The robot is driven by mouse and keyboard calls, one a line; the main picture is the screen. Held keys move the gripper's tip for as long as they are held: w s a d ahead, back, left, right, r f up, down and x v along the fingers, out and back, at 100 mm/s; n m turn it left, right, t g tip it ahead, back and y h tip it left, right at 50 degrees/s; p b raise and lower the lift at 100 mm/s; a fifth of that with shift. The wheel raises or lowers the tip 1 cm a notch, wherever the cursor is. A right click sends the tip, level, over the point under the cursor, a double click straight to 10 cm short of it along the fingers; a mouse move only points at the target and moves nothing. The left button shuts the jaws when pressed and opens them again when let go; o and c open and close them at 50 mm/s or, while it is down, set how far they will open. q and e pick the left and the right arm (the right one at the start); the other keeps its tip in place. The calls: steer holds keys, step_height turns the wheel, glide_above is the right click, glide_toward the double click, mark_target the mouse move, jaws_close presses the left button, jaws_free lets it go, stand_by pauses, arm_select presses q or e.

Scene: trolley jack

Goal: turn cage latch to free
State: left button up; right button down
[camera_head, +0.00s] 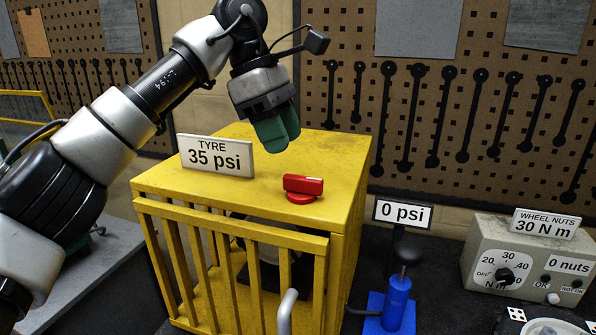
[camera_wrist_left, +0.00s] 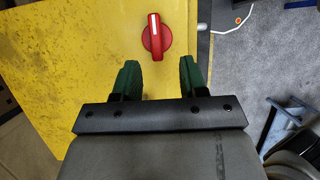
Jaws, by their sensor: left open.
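The cage latch is a red knob (camera_head: 302,187) on the yellow top of the cage (camera_head: 255,242), near its front right. It also shows in the left wrist view (camera_wrist_left: 156,37), with a white line on its raised bar. There the bar points up and down the picture. My left gripper (camera_head: 278,132) hangs above the cage top, behind and a little left of the knob in the head view. Its green fingers (camera_wrist_left: 156,78) are apart, with nothing between them. The knob lies just beyond the fingertips in the wrist view. My right gripper is not in view.
A sign reading TYRE 35 psi (camera_head: 215,157) stands on the cage top at left. A blue pump (camera_head: 396,302) with a 0 psi sign (camera_head: 402,214) stands to the right. A wheel nut torque box (camera_head: 525,262) is farther right. A tool pegboard (camera_head: 450,110) is behind.

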mark_target(301, 177)
arm_select(q)
steer(key=x, duration=0.3)
steer(key=shift+d+f, duration=0.15)
steer(key=shift+f, duration=0.1)
steer(key=f, duration=0.1)
steer(key=d+f, duration=0.1)
steer(key=shift+w+f+p, duration=0.25)
steer(key=shift+p, duration=0.15)
steer(key=shift+d+f, duration=0.2)
steer(key=shift+f, duration=0.05)
steer(key=shift+s+f, duration=0.15)
steer(key=shift+s, duration=0.15)
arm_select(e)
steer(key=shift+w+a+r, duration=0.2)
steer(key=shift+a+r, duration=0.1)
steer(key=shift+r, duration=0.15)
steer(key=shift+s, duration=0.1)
arm_select(q)
jaws_close()
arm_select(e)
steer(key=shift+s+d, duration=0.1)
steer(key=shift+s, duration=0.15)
